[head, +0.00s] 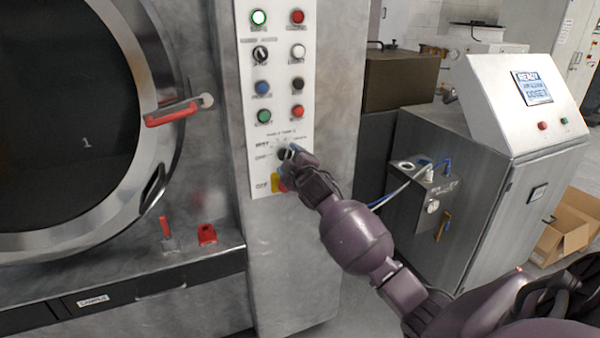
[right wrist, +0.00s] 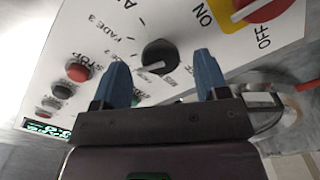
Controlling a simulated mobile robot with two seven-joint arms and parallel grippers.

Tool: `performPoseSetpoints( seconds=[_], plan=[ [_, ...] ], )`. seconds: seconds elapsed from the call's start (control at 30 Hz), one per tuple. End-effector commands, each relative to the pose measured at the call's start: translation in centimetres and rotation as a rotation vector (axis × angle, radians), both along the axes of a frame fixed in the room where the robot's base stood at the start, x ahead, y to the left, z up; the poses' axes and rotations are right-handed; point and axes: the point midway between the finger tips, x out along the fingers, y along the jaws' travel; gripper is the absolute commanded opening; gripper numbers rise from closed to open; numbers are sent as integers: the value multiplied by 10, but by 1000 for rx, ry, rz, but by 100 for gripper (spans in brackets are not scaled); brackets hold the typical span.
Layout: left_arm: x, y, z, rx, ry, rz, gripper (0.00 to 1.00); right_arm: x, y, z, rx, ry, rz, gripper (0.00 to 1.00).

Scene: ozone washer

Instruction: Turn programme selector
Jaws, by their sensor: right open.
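The programme selector is a round black knob (right wrist: 160,55) with a pale pointer mark, on a white control panel (head: 247,100). In the head view the knob (head: 283,154) shows low on the panel, partly hidden by my right gripper (head: 291,154). My right gripper also shows in the right wrist view (right wrist: 161,72), open, with one blue finger to each side of the knob in the picture. A gap shows on both sides, and I cannot tell how deep the fingertips reach around it. My left gripper is not in view.
A red-and-yellow ON/OFF switch (right wrist: 258,10) sits close to the knob. Several push buttons, such as a red STOP button (right wrist: 77,72), are on the same panel. A round door with a red handle (head: 172,114) is at the left. A grey cabinet (head: 480,200) stands at the right.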

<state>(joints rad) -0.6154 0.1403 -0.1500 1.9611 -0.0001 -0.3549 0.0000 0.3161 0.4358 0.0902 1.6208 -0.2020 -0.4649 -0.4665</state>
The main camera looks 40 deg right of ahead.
Motion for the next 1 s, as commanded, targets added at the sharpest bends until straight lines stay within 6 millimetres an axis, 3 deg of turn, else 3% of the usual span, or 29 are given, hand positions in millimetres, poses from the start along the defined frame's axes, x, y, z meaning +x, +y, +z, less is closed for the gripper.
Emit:
performPoseSetpoints(
  seconds=[0.3, 0.5, 1.0],
  plan=[
    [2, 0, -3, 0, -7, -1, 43, -50, 12, -2, -1, 2, 0, 68],
    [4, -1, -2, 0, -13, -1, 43, -72, 17, -1, 0, 1, 0, 68],
    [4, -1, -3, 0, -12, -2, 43, -81, 19, 0, 0, 1, 0, 68]
  ],
)
